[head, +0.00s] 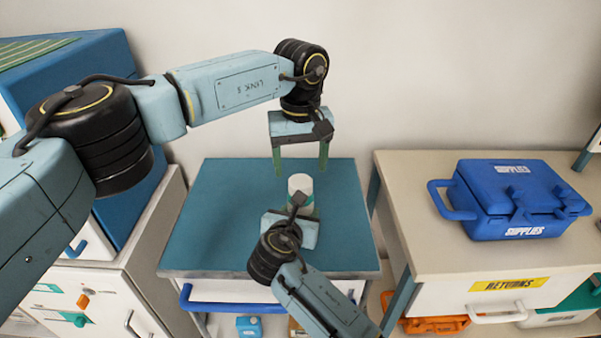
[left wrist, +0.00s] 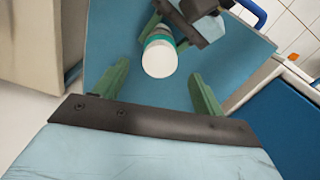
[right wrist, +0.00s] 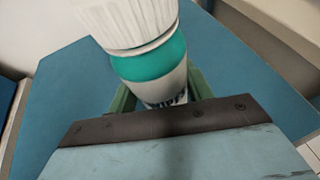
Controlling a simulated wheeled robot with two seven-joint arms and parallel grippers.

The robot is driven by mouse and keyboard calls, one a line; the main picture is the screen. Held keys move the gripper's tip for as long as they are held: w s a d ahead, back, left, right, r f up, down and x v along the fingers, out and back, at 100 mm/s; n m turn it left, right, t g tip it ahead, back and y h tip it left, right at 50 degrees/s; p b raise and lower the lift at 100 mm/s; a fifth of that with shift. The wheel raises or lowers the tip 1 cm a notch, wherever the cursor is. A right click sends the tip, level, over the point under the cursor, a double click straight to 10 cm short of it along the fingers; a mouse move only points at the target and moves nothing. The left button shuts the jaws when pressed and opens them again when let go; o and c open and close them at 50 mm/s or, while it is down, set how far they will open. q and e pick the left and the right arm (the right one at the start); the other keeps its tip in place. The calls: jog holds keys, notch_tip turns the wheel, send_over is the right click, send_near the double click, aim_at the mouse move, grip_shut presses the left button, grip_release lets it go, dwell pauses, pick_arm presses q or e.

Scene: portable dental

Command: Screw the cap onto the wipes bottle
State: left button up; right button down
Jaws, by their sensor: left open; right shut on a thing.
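The wipes bottle (head: 302,203) stands upright over the teal table top, white with a teal band. A ribbed white cap (right wrist: 128,20) sits on its top; I cannot tell how tightly. In the left wrist view the cap (left wrist: 159,58) shows from above, between and beyond the fingers. My right gripper (right wrist: 160,95) is shut around the lower part of the bottle (right wrist: 150,68), its fingers partly hidden behind it. My left gripper (head: 300,168) is open and empty, pointing down above the cap, with one finger to each side and a gap below.
The teal table top (head: 225,215) is otherwise clear around the bottle. A blue supplies case (head: 510,200) stands on the cream counter (head: 415,180) at right. A white cabinet with a blue box (head: 85,70) is at left, behind my left arm. The wall is close behind.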

pick_arm(q)
notch_tip(320, 180, up, 8)
jog(key=shift+r, duration=0.2)
pick_arm(e)
jog(key=c, duration=0.5)
grip_release()
jog(key=shift+s+a+r, duration=0.1)
jog(key=shift+s+r, duration=0.1)
jog(key=shift+s, duration=0.25)
pick_arm(q)
notch_tip(320, 180, up, 4)
jog(key=p, duration=0.4)
pick_arm(e)
jog(key=v, duration=1.2)
jog(key=shift+s+r, duration=0.15)
pick_arm(q)
jog(key=shift+f, duration=0.1)
